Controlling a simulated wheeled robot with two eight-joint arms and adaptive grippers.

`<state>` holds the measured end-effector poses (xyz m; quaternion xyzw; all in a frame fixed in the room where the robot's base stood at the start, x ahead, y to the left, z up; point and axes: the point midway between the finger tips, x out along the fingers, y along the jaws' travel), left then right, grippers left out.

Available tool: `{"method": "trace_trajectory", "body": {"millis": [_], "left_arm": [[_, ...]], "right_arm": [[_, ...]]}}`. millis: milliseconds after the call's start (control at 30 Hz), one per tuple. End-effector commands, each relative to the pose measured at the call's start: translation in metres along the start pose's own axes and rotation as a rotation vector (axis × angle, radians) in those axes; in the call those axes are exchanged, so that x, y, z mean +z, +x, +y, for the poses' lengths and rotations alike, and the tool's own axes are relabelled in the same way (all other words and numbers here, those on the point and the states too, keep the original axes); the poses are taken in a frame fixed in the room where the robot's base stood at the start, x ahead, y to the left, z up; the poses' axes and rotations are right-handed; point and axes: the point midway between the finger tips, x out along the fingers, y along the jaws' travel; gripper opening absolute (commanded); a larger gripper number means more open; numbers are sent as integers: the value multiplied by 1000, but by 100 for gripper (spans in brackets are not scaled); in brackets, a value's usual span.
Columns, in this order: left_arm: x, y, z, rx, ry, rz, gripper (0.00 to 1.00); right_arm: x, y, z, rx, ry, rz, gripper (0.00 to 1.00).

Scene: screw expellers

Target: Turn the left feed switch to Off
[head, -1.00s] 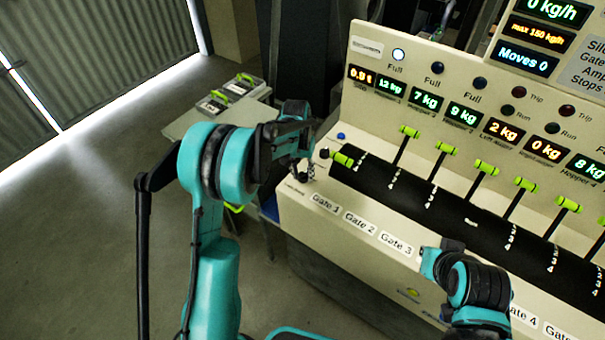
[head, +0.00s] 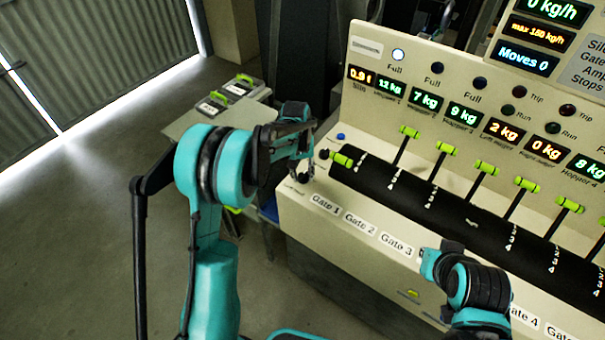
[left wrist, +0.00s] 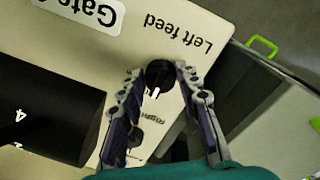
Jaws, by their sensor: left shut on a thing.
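The left feed switch (left wrist: 160,75) is a black round knob with a white mark, beside the upside-down "Left feed" label in the left wrist view. Its mark points towards the bottom of that view, slightly left. My left gripper (left wrist: 158,77) has its fingertips on both sides of the knob and is shut on it. In the head view my left gripper (head: 303,168) is at the left end of the cream console (head: 345,262), where the fingers largely hide the knob. My right arm shows at the lower right of the head view, with no gripper fingers visible.
A blue button (head: 340,136) and a black drum with green-tipped levers (head: 409,132) are close by. A side table (head: 200,120) with small boxes stands left.

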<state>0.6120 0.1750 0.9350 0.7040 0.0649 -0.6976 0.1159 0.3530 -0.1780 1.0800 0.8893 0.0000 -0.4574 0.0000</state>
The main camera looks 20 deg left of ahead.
Motion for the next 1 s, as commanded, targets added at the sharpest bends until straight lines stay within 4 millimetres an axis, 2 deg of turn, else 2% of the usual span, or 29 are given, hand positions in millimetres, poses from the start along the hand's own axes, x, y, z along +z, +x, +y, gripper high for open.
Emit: {"method": "trace_trajectory", "body": {"millis": [33,67,133,433,567,1000], "left_arm": [[0,0,0,0,-1,0,4],[0,0,0,0,-1,0,35],[0,0,0,0,-1,0,54],[0,-1,0,0,0,0,54],[0,-10,0,0,0,0,54],[0,-98,0,0,0,0,54]], "right_arm": [[0,0,0,0,0,0,0],[0,0,0,0,0,0,0],[0,0,0,0,0,0,0],[0,0,0,0,0,0,0],[0,0,0,0,0,0,0],[0,0,0,0,0,0,0]]}}
